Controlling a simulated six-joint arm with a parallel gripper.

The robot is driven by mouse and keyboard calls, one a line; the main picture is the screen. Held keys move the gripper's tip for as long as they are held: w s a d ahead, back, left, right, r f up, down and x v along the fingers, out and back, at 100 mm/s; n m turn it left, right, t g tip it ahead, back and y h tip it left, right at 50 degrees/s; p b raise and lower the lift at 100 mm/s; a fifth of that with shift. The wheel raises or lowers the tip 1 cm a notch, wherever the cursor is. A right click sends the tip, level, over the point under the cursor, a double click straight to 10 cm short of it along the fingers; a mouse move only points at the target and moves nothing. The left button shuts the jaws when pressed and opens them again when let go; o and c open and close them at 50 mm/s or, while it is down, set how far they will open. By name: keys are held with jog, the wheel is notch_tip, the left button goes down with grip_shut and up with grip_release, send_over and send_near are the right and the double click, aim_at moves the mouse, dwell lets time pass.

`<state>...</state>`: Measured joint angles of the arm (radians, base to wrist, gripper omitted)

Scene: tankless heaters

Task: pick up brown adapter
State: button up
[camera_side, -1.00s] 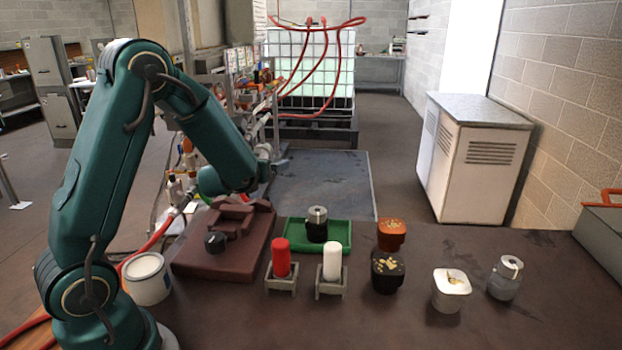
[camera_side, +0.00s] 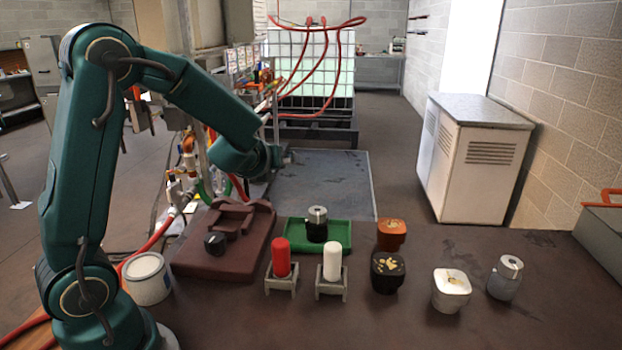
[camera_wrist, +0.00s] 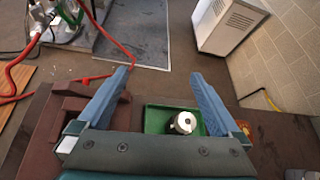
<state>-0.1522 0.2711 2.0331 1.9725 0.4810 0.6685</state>
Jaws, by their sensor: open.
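The brown adapter (camera_side: 391,234) is an orange-brown piece with pale marks on top. It sits on the table right of the green tray, just behind a black piece. In the wrist view the brown adapter (camera_wrist: 243,128) shows in part beside the right finger. My gripper (camera_wrist: 161,75) is open and empty, its two blue fingers spread. In the side view the end of my arm is raised at the back left of the adapter and apart from it; the fingers cannot be made out there.
A green tray (camera_side: 342,246) holds a black piece with a metal top (camera_side: 317,225). The black piece (camera_side: 387,272), white piece (camera_side: 451,289) and grey cylinder (camera_side: 506,277) stand nearby. Red (camera_side: 281,258) and white (camera_side: 332,259) cylinders sit in small stands. A dark red block (camera_side: 195,262) lies left.

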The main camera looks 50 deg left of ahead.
jog(key=w+d+f+n+t+h, duration=0.1)
jog(key=w+d+n+h, duration=0.3)
jog(key=d, duration=0.8)
jog(key=w+d+f+n+h, duration=0.15)
jog(key=w+d+h, duration=0.3)
jog(key=d, duration=0.75)
jog(key=w+d+r+n+t, duration=0.4)
jog(key=r+n, duration=0.3)
jog(key=r, duration=0.1)
jog(key=w+d+r+n+t, duration=0.4)
jog(key=w+r+n, duration=0.1)
jog(key=r+n, duration=0.25)
jog(key=n+g+y, duration=1)
jog(key=n, duration=0.5)
send_over(392, 230)
jog(key=s+d, duration=0.4)
notch_tip(392, 230, down, 10)
jog(key=f, duration=1.2)
jog(key=shift+w+a+f, duration=0.15)
jog(key=shift+w+f, duration=0.1)
jog(key=shift+f, duration=0.3)
jog(key=shift+w+a+f+t+y, duration=0.2)
jog(key=shift+w+a+t+y, duration=0.05)
jog(key=shift+t, duration=0.05)
jog(key=shift+x, duration=2.15)
